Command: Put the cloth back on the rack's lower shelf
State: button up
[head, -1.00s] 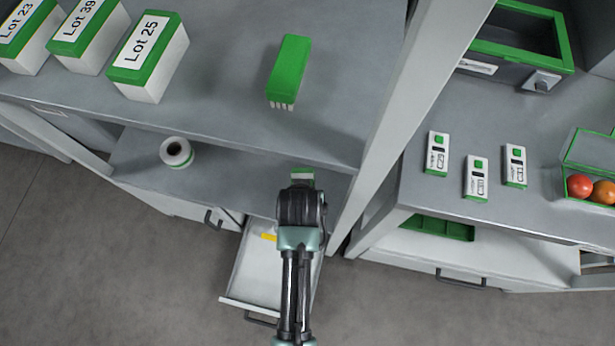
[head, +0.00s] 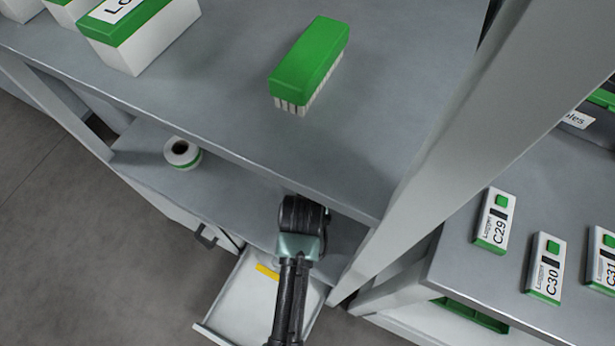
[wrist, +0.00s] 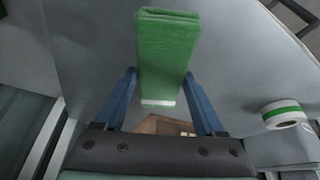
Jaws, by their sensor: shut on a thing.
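The cloth (wrist: 168,55) is a folded green piece with a white edge, seen in the wrist view between the blue fingers of my gripper (wrist: 162,88). My gripper is shut on it. The rack's lower shelf (head: 235,200) is a grey board under the upper shelf (head: 400,90). In the head view my arm reaches in over the lower shelf, and the upper shelf's edge hides the cloth and fingers. The lower shelf also shows in the wrist view, around the cloth. I cannot tell whether the cloth touches it.
A white and green roll (head: 182,154) stands on the lower shelf, left of my arm. A green-topped brush (head: 310,65) and boxes (head: 145,35) are on the upper shelf. An open drawer (head: 240,300) is below. A rack post (head: 450,150) stands to the right.

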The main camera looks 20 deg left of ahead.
notch_tip(320, 180, down, 4)
jog(key=shift+r+b, duration=0.1)
jog(key=shift+b, duration=0.6)
jog(key=shift+r, duration=0.1)
jog(key=o, duration=1.3)
jog(key=shift+r, duration=0.25)
jog(key=p+v, duration=0.4)
jog(key=v, duration=0.7)
jog(key=shift+s+d+r+p, duration=0.1)
jog(key=shift+s+r+p, duration=0.1)
jog(key=shift+p, duration=0.15)
